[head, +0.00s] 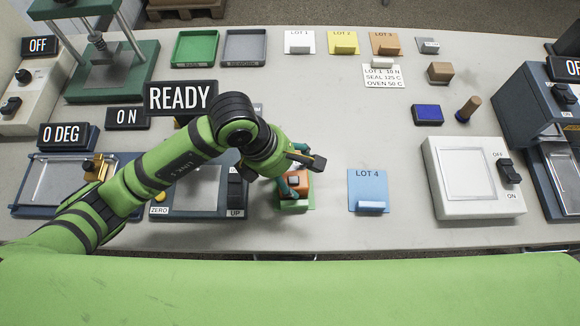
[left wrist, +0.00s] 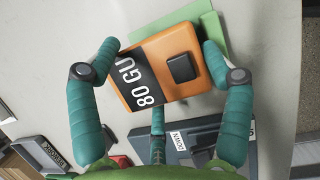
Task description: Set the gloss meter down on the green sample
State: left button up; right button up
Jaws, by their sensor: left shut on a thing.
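The gloss meter (head: 297,180) is an orange box with a dark button on top. In the left wrist view the gloss meter (left wrist: 153,50) has a dark strip reading "80 GU". My left gripper (head: 292,184) is shut on it, with teal fingers on both sides; the left wrist view shows this gripper (left wrist: 158,62) too. The green sample (head: 296,207) lies under and around the meter. Part of the green sample (left wrist: 212,32) shows past the meter's edge in the left wrist view. I cannot tell whether the meter touches it. My right gripper is out of view.
A dark blue scale-like device (head: 190,195) stands close left of the meter. The blue LOT 4 sheet (head: 367,184) lies to the right, with clear table between. A white box with a switch (head: 470,180) stands farther right. Several lot samples line the back.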

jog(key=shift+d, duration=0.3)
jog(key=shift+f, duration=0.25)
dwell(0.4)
pick_arm(q)
jog(key=o, duration=1.5)
